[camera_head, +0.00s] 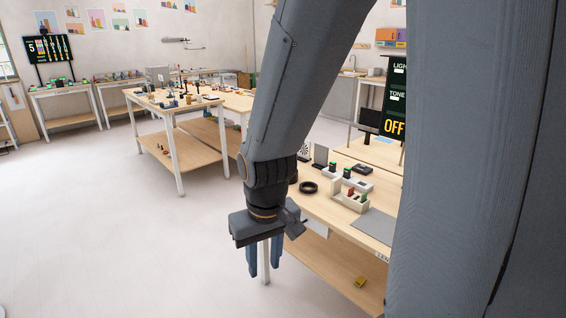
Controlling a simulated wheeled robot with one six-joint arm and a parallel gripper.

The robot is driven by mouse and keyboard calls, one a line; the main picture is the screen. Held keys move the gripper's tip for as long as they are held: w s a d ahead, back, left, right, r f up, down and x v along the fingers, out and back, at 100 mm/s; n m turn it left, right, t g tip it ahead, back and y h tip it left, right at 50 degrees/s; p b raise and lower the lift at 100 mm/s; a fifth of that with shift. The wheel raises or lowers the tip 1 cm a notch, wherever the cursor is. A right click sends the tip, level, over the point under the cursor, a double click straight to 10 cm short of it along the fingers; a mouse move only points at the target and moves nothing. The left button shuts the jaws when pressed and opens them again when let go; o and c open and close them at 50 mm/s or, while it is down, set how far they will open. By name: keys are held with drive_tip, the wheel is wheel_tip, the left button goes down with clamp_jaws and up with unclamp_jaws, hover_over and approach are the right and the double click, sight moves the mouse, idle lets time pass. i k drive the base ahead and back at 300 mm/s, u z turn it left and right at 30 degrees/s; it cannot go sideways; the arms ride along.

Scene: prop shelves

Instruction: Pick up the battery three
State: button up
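My gripper (264,272) hangs down left of the near right workbench, in front of one of its legs. Its two blue-grey fingers are apart, with nothing seen between them. I cannot single out battery three. Small upright cylinder-like pieces with green and red parts (350,194) stand in a pale holder (344,206) on this bench. More dark pieces with green tops (347,172) stand in a white holder behind it. No numbers on them are readable. My arm hides part of the bench.
The near workbench (313,203) also bears a black ring (308,187), a grey mat (373,226) and a dark flat device (362,169). Another cluttered table (174,110) stands behind. The floor at left is clear.

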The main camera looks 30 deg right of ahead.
sight(333, 165)
drive_tip(key=u, duration=0.2)
drive_tip(key=i, duration=1.2)
drive_tip(key=z, duration=0.65)
drive_tip(key=i, duration=0.75)
drive_tip(key=z, duration=1.35)
drive_tip(key=i, duration=0.4)
drive_tip(key=z, duration=0.3)
